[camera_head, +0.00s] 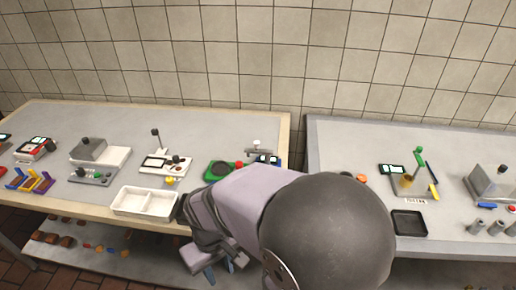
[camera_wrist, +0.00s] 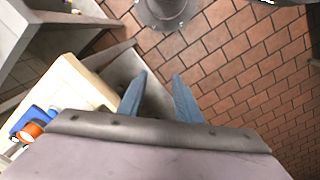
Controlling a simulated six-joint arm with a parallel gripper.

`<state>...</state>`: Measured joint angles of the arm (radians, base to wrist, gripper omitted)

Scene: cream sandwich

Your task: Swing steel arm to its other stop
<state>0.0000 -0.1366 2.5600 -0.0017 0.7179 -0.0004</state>
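A small grey metal bar on a post (camera_head: 258,143) shows at the right end of the left table, behind my arm. It could be the steel arm, but it is too small to be sure, and its stops cannot be made out. A green base with a dark round part (camera_head: 219,170) stands beside it, partly hidden by my arm. My gripper (camera_head: 208,272) hangs by the front edge of the left table, well away from the bar. In the wrist view its two blue fingers (camera_wrist: 159,82) are apart with nothing between them.
A white two-part tray (camera_head: 117,201) lies at the left table's front edge. Other stations (camera_head: 164,163) stand on the left table. A gap separates it from the right table (camera_head: 340,150), which carries a black tray (camera_head: 409,222). Brick floor (camera_wrist: 240,60) shows below my gripper.

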